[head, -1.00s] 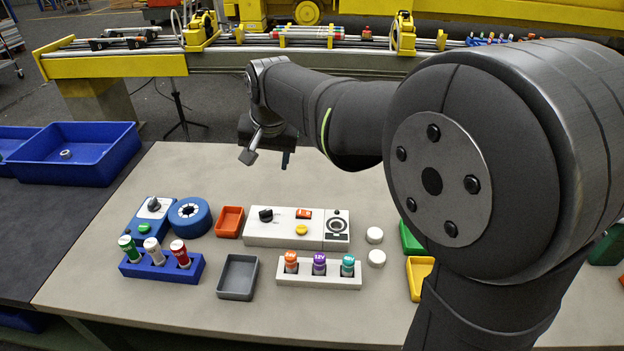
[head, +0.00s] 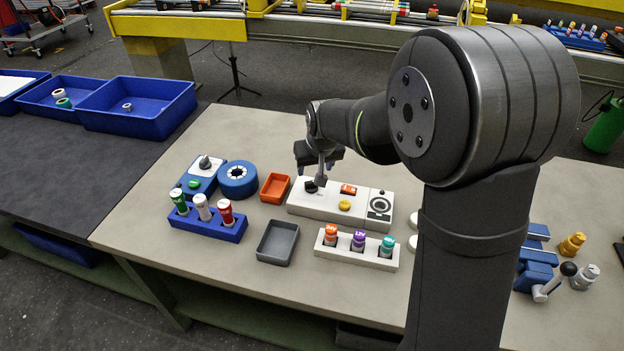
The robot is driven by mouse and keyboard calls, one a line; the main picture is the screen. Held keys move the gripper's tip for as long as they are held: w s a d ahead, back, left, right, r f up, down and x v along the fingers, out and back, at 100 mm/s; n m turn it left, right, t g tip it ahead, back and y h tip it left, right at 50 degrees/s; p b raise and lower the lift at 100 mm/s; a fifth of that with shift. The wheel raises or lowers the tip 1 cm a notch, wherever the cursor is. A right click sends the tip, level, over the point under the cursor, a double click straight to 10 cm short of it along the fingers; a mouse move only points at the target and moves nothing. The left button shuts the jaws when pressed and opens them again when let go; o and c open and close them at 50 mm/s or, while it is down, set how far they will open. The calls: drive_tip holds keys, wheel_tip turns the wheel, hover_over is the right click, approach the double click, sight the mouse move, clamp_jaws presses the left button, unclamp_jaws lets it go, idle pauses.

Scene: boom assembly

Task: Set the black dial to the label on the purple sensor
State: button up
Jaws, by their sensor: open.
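The black dial (head: 309,187) sits at the left end of the white control panel (head: 340,206), which also has an orange switch, a yellow button and a round black-ringed fixture. The purple sensor (head: 358,240) stands upright in the middle of the white rack (head: 330,255), between an orange sensor (head: 331,234) and a teal sensor (head: 387,245). Its label appears to read 12V. My gripper (head: 315,177) is open, pointing down right at the black dial. One finger shows beside the dial; whether it touches cannot be told.
A grey tray (head: 277,243) and an orange tray (head: 274,188) lie left of the panel. A blue rack (head: 207,222) holds green, white and red cylinders. A blue ring (head: 238,180) and a blue block with a grey knob (head: 202,173) stand behind it. Bare table lies in front of the grey tray.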

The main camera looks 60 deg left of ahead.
sight(312, 181)
drive_tip(key=x, duration=0.8)
drive_tip(key=shift+a+f, duration=0.15)
drive_tip(key=shift+f, duration=0.05)
drive_tip(key=shift+c, duration=0.2)
drive_tip(key=c, duration=0.9)
